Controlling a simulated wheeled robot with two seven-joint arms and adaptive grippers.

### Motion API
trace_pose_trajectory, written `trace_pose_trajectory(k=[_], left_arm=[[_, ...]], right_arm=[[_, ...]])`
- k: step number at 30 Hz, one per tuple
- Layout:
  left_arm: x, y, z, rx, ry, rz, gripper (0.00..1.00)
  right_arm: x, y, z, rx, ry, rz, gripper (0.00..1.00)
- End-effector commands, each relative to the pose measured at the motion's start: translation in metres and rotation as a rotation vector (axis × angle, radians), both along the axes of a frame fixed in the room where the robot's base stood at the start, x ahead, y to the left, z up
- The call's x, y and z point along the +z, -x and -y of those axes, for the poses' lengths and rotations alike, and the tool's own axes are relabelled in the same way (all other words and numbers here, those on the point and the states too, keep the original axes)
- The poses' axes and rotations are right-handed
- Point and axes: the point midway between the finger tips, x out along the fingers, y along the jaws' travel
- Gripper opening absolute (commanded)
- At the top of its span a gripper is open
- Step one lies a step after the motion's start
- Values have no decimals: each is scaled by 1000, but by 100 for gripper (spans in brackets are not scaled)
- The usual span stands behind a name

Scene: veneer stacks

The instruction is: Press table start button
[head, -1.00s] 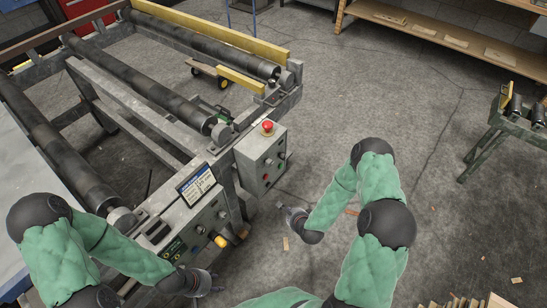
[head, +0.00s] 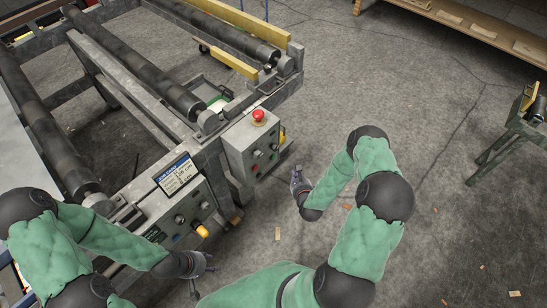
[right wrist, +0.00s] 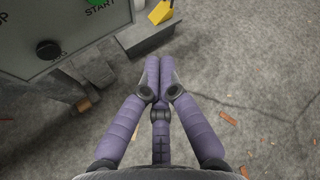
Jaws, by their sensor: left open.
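A grey control box (head: 240,150) with a red mushroom button (head: 258,117) on top stands at the machine's corner in the head view. Its side facing my right arm carries several small buttons and knobs. In the right wrist view, a green button (right wrist: 98,14) labelled START sits at the top left on the grey panel (right wrist: 75,38), cut by the frame edge, above a black knob (right wrist: 48,49). My right gripper (head: 295,176) is right of the box, apart from it; its purple fingers (right wrist: 153,68) are together and empty. My left gripper (head: 207,268) is open, below the lower console.
A lower console (head: 160,208) with a screen (head: 178,174) and a yellow knob (head: 201,231) lies left of the box. The roller frame (head: 120,85) fills the upper left. A green stand (head: 505,135) is far right. Open floor lies between.

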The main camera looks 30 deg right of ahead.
Motion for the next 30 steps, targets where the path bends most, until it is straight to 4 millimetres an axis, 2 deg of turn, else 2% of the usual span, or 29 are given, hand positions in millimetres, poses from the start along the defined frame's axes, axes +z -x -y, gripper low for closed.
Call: trace_pose_trajectory(k=[5, 21, 30], left_arm=[[-1, 0, 0, 0, 0, 0, 43], [-9, 0, 0, 0, 0, 0, 43], [-11, 0, 0, 0, 0, 0, 43]], right_arm=[[0, -10, -5, 4, 1, 1, 0], [-1, -69, -29, 3, 1, 1, 0], [0, -81, -34, 2, 0, -1, 0]])
